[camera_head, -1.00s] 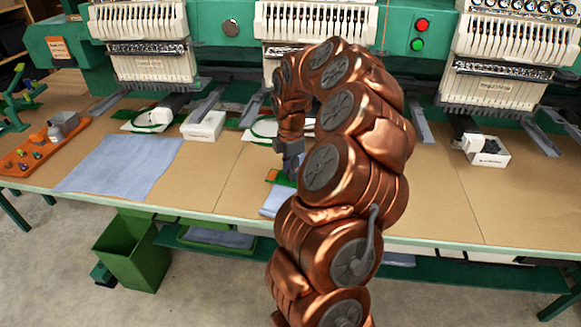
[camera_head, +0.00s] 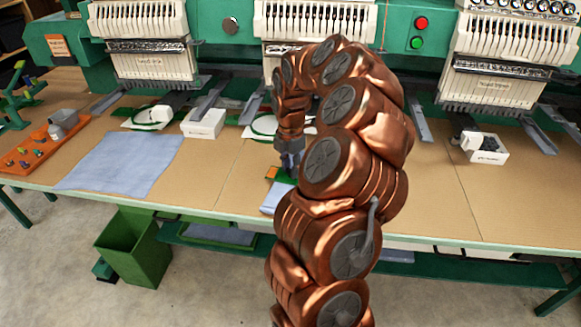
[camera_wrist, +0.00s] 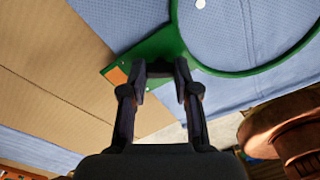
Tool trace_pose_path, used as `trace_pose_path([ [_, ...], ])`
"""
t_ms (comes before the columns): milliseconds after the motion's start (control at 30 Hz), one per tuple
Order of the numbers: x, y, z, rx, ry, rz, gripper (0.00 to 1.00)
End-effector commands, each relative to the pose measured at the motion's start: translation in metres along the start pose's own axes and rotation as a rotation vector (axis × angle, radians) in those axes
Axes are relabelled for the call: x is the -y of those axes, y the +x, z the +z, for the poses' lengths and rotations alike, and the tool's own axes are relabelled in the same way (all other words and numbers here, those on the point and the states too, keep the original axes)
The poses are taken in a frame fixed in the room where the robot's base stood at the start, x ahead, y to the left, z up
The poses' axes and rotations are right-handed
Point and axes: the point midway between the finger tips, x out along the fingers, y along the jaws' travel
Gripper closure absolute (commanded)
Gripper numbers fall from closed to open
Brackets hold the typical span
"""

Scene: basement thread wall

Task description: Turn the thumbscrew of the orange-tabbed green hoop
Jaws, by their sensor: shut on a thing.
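The green hoop (camera_wrist: 176,45) lies on blue fabric, and its ring runs off the top of the wrist view. Its flat green end carries an orange tab (camera_wrist: 117,75), just left of my fingers. My gripper (camera_wrist: 160,70) points down at this end, its two fingers either side of a small dark piece, seemingly the thumbscrew (camera_wrist: 159,68), and shut on it. The thumbscrew's shape is mostly hidden. In the head view, my gripper (camera_head: 289,160) is above the orange tab (camera_head: 272,172), and my arm hides most of the hoop.
Embroidery machine heads (camera_head: 150,45) stand along the back. A blue cloth (camera_head: 120,165) lies left on the table, beside an orange tray (camera_head: 35,150) of small parts. White boxes (camera_head: 203,124) stand near the machines. The table to the right is mostly clear.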

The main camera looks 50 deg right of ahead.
Motion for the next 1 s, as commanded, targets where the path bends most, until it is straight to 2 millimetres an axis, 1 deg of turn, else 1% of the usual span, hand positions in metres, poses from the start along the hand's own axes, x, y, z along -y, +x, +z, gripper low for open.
trace_pose_path([
  [33,0.0,0.0,0.0,0.0,0.0,0.0,1.0],
  [67,0.0,0.0,0.0,0.0,0.0,0.0,0.67],
  [200,0.0,0.0,0.0,0.0,0.0,0.0,0.52],
  [300,0.0,0.0,0.0,0.0,0.001,0.0,0.44],
  [567,0.0,0.0,0.0,0.0,0.001,0.0,0.44],
  [667,0.0,-0.004,0.0,0.001,0.001,0.001,0.44],
  [767,-0.001,-0.015,0.001,0.002,0.002,0.003,0.44],
  [867,-0.002,-0.032,0.001,0.002,0.002,0.007,0.44],
  [1000,-0.002,-0.06,0.0,0.003,0.001,0.007,0.44],
])
